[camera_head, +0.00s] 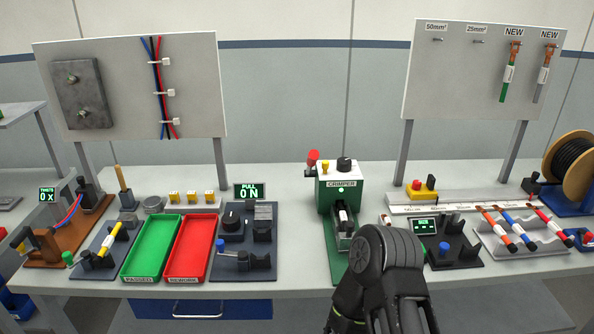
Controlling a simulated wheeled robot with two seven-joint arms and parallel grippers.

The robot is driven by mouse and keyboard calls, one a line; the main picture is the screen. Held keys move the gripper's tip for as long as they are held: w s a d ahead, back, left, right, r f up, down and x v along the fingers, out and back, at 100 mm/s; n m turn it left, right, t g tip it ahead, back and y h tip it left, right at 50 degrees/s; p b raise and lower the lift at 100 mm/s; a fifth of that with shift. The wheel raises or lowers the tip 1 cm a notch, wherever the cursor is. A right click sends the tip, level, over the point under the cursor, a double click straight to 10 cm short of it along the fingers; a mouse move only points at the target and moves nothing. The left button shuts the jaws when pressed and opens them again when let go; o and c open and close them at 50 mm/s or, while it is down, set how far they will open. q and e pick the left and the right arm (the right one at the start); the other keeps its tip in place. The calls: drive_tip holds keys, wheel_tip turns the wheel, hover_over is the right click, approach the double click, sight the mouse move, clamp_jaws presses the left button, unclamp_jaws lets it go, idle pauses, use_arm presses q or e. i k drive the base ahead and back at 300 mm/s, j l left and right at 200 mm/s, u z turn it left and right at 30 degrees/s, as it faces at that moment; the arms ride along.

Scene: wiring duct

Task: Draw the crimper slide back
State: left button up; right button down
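The green crimper (324,196) stands at the middle of the bench, with a white label, a red knob on its upper left and a black knob on top. Its slide (343,221), a light metal part with dark pieces, sits in the channel at the crimper's front. How far it is drawn out I cannot tell. A black arm of mine rises from the bottom edge just in front and right of the crimper, covering part of its green base. I cannot make out any fingertips on it. My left gripper is not in view.
Left of the crimper are a black fixture (232,229), a red tray (192,245) and a green tray (153,246). To the right are a black device with a green display (424,225), a cable rack (495,242) and a cable spool (572,160). Bench surface between fixture and crimper is clear.

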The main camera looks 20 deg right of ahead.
sight(343, 239)
drive_tip(key=z, duration=1.1)
